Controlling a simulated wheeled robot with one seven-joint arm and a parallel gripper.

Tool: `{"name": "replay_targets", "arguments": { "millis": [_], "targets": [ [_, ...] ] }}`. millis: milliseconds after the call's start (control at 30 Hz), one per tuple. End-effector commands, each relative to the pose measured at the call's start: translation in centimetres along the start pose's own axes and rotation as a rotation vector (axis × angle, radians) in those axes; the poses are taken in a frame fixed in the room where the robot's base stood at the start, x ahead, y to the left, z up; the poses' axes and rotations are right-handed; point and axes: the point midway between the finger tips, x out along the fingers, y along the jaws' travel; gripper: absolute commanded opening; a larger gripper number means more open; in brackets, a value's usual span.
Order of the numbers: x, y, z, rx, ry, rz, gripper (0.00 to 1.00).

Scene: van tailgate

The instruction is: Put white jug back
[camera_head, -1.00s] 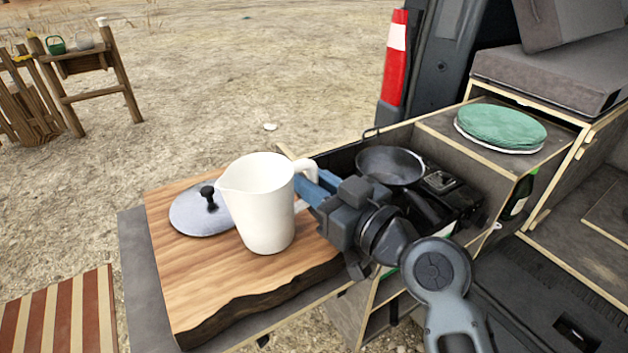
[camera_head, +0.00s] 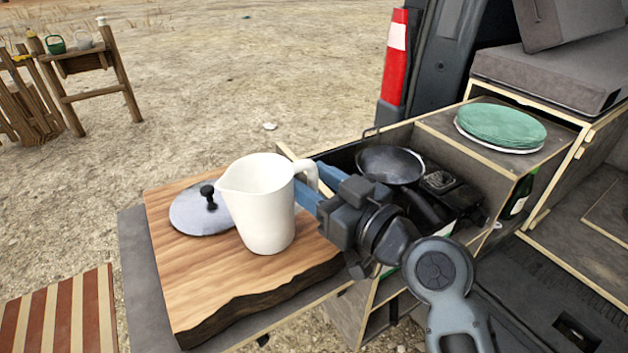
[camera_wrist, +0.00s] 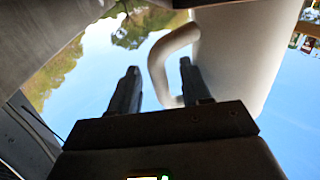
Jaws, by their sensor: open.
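The white jug (camera_head: 262,205) stands upright on the wooden board (camera_head: 185,270), with its handle turned to the right towards my arm. In the wrist view the jug (camera_wrist: 235,50) fills the upper right, and its looped handle lies between or just beyond my fingers. My gripper (camera_head: 308,192) is open at the handle, with blue fingers partly hidden behind the jug. In the wrist view the two dark fingers (camera_wrist: 158,85) are apart. I cannot tell whether either touches the handle.
A grey lid (camera_head: 195,215) with a black knob lies on the board, left of the jug. A frying pan (camera_head: 390,166) sits on the stove behind my arm. Green plates (camera_head: 500,125) are stacked on the cabinet. A striped surface (camera_head: 60,320) lies at front left.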

Motion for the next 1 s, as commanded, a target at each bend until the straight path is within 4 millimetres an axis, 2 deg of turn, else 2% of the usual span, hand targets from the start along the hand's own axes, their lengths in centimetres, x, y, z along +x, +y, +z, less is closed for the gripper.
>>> {"name": "replay_targets", "arguments": {
  "millis": [300,500,700,1000],
  "targets": [
    [-6.3,0.0,0.4,0.002,0.001,0.004,0.48],
    [-9.8,0.1,0.3,0.001,0.001,0.004,0.48],
    [-11.6,0.0,0.2,0.0,0.0,0.001,0.48],
    [-11.9,0.0,0.1,0.0,0.0,0.001,0.48]
  ]
}}
